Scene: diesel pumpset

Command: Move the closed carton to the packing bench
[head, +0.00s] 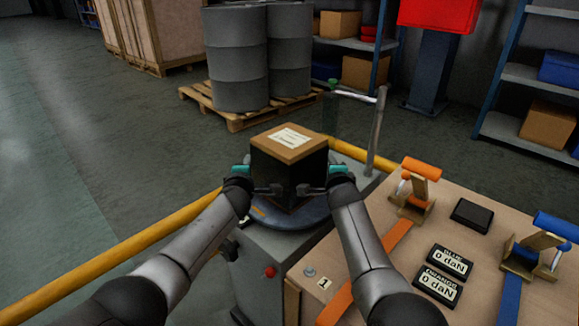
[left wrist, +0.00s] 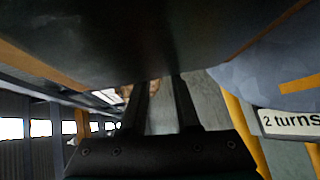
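The closed carton (head: 289,165), with a brown top, a white label and dark sides, is at a round blue-grey plate (head: 262,214) on a grey machine. I cannot tell whether it rests on the plate or is just above it. My left gripper (head: 264,190) is at its left side and my right gripper (head: 314,190) at its right side. In the left wrist view, the left fingers (left wrist: 160,100) are a little apart, with floor showing between them and a dark surface close ahead. The right fingers are too small to judge. No bench is marked as the packing bench.
A wooden-topped bench (head: 365,240) at the right holds an orange clamp (head: 415,185), a blue clamp (head: 540,245) and small displays (head: 450,260). A yellow rail (head: 110,255) runs at the left. Behind stand drums (head: 237,60) on a pallet (head: 235,118). The left floor is clear.

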